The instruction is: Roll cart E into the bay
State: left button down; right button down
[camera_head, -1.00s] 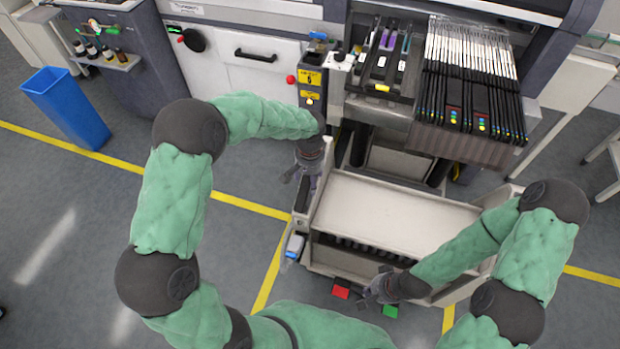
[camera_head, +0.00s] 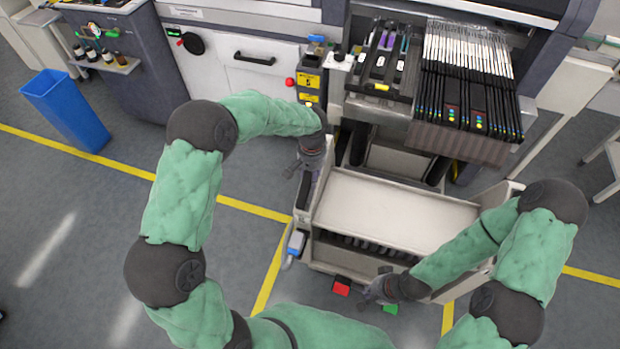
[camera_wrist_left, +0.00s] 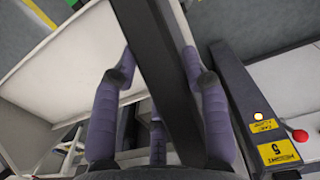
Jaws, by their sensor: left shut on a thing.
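Cart E is most likely the pale trolley (camera_head: 395,208) with a flat cream top, standing on the floor in front of the machine; I cannot read a letter on it. The bay, as I take it, is the dark opening (camera_head: 400,157) under the feeder bank, right behind the cart's far edge. My left gripper (camera_head: 297,170) is at the cart's left side. In the left wrist view its fingers (camera_wrist_left: 160,85) close around a dark bar (camera_wrist_left: 158,60) beside the pale tray. My right gripper (camera_head: 372,293) is at the cart's front edge; its fingers are too small to judge.
Red (camera_head: 341,287) and green (camera_head: 390,308) pedals show low at the cart's front. A yellow-labelled panel (camera_head: 310,80) stands left of the bay. A blue bin (camera_head: 65,110) is far left. Yellow floor lines (camera_head: 268,275) run beside the cart. Floor to the left is clear.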

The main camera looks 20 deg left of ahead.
pick_arm(q)
jog(key=c, duration=0.6)
grip_release()
jog(key=shift+w+r, duration=0.2)
jog(key=shift+w, duration=0.05)
jog(key=shift+s+f, duration=0.1)
notch_tip(320, 180, up, 12)
jog(key=shift+r, duration=0.1)
